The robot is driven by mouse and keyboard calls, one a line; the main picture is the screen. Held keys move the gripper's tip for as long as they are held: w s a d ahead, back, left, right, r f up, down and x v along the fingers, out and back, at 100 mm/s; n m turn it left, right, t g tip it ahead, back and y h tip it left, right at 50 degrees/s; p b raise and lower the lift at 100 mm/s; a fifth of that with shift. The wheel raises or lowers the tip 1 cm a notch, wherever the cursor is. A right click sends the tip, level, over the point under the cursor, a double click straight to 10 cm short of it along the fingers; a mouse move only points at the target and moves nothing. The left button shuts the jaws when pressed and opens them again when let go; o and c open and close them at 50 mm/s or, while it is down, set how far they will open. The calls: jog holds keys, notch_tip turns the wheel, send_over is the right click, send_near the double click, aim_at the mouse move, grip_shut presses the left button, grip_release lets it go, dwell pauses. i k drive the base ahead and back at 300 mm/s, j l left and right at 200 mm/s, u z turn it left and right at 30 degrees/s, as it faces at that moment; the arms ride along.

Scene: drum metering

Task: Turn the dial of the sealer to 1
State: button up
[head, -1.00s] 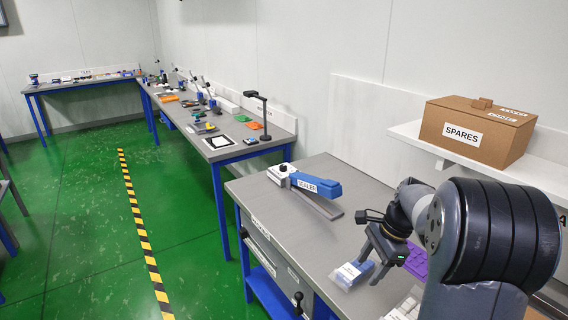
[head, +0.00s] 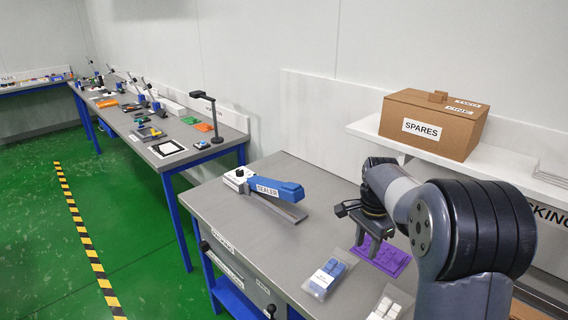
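The sealer (head: 277,189) is a blue and white bar-shaped device with a "SEALER" label. It lies on the grey bench near its far left corner. A small dark knob, seemingly its dial (head: 240,173), shows on the white end; its setting is too small to read. My gripper (head: 362,243) hangs fingers-down above the bench, to the right of the sealer and apart from it. Its fingers look spread with nothing visible between them, near the purple mat.
A purple mat (head: 385,259) and bagged blue parts (head: 327,277) lie on the bench near my gripper. Another bag of white parts (head: 388,304) is at the front. A "SPARES" box (head: 425,128) stands on a wall shelf. Bench space (head: 228,213) before the sealer is clear.

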aim_at(239, 172)
jog(key=i+j+z, duration=0.25)
jog(key=j+z, duration=0.3)
jog(key=j, duration=0.15)
jog(key=i+j+z, duration=0.1)
jog(key=j+z, duration=0.15)
jog(key=j, duration=0.15)
jog(key=j+z, duration=0.25)
jog(key=j, duration=0.15)
jog(key=j+z, duration=0.3)
jog(key=j, duration=3.3)
